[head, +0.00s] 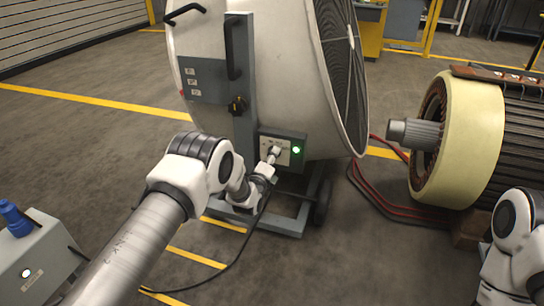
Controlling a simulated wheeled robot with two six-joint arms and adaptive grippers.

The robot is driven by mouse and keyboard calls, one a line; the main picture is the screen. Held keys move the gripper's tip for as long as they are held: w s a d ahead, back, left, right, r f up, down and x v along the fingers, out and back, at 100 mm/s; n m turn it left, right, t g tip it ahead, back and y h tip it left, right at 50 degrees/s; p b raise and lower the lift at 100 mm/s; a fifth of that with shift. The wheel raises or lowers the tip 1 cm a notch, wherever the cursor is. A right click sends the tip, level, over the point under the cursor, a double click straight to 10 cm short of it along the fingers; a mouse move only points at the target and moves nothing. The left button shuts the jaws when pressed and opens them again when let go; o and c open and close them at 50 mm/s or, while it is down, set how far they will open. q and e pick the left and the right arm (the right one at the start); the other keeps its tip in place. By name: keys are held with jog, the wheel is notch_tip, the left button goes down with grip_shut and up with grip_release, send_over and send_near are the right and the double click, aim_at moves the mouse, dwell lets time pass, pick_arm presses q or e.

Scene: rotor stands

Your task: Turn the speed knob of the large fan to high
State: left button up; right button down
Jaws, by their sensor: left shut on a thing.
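The large fan (245,50) is a big pale drum on a grey wheeled frame, with its dark grille facing right. A dark green control box (297,139) with a light plate and a lit green lamp (296,150) sits low on its frame. My left gripper (271,158) is at the front of this box, shut on the speed knob (276,150), which it largely hides. The knob's setting cannot be read. My right arm shows at the lower right edge; its gripper is out of view.
A black knob (237,106) is on the fan's upright post. A large motor rotor (470,130) lies at the right, with red cables (375,190) on the floor beside it. A grey box with a blue plug (16,217) stands at lower left. A black cable crosses the floor.

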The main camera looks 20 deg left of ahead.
pick_arm(q)
jog(key=shift+m, duration=1)
jog(key=shift+f, duration=0.1)
jog(key=o, duration=1.1)
jog(key=shift+o, duration=0.2)
jog(key=shift+s, duration=0.15)
jog(key=s, duration=1.1)
jog(key=shift+s+a, duration=0.2)
jog(key=shift+s, duration=0.2)
